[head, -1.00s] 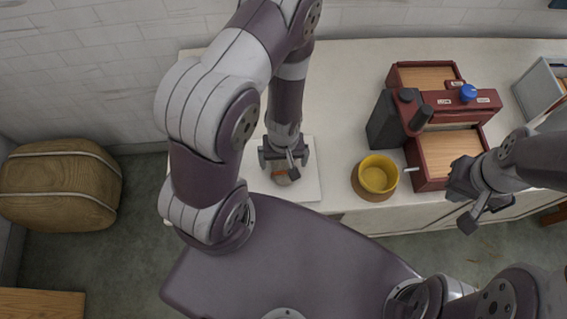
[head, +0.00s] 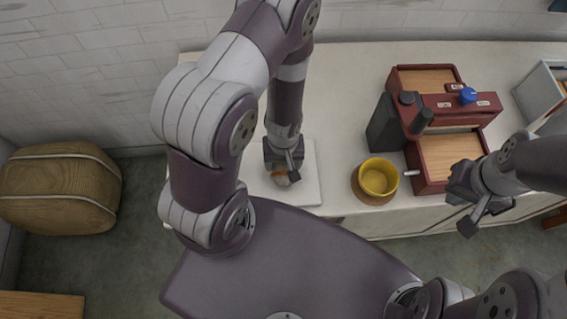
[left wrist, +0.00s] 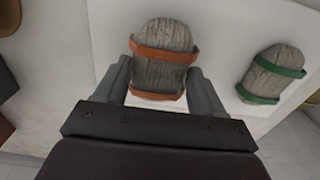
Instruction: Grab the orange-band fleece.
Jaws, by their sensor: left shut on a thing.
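The orange-band fleece (left wrist: 162,66) is a grey wool skein with two orange bands, seen between the fingers in the left wrist view. In the head view only a small part of the fleece (head: 281,179) shows below my left gripper (head: 283,168). My left gripper, also in the left wrist view (left wrist: 160,90), is shut on the skein over the white board (head: 308,178). My right gripper (head: 473,216) hangs at the right, in front of the counter, with its fingers apart and nothing seen between them.
A green-band skein (left wrist: 271,74) lies beside it on the board. A yellow bowl (head: 377,180) on a brown base stands right of the board. A red-and-black machine (head: 436,134) and a grey bin (head: 540,92) stand farther right. The counter's back is clear.

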